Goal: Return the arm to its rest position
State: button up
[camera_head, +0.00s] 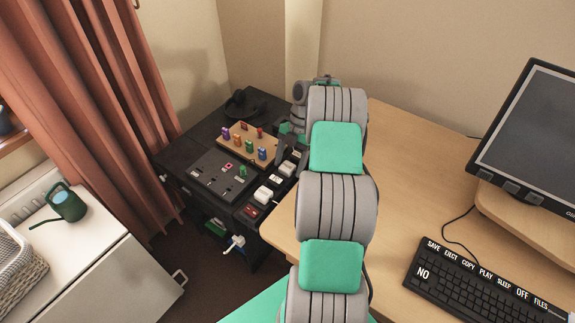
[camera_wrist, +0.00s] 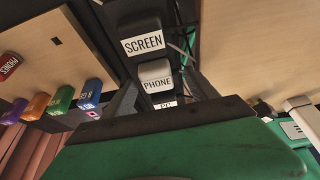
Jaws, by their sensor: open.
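My arm reaches away from me across the left edge of the wooden desk (camera_head: 405,150), its grey and green links filling the middle of the head view. My gripper (camera_head: 283,150) is at the far end, partly hidden by the arm, over the right side of the black cabinet top. In the wrist view my gripper (camera_wrist: 160,95) shows two dark fingers spread apart with nothing between them. Beyond them are a switch labelled SCREEN (camera_wrist: 143,40) and a lighter one labelled PHONE (camera_wrist: 155,77). I cannot tell whether the fingers touch anything.
A wooden board with coloured pegs (camera_head: 248,143) and a dark panel (camera_head: 222,175) lie on the black cabinet. A monitor (camera_head: 530,135) and black keyboard (camera_head: 480,285) stand at right on the desk. A green watering can (camera_head: 66,203) sits on the white unit at left.

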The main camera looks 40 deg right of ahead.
jog(key=p+v, duration=0.2)
jog(key=v, duration=0.5)
jog(key=a+r+m+t+h+p, duration=0.1)
jog(key=a+r+m+t+h, duration=0.1)
jog(key=a+r+m, duration=1.15)
jog(key=s+a+r+m+t+h, duration=0.2)
jog(key=s+a+m, duration=0.6)
jog(key=s+a, duration=0.6)
jog(key=shift+s+r+t+p, duration=0.4)
jog(key=shift+s+r+p, duration=0.1)
jog(key=shift+s, duration=0.45)
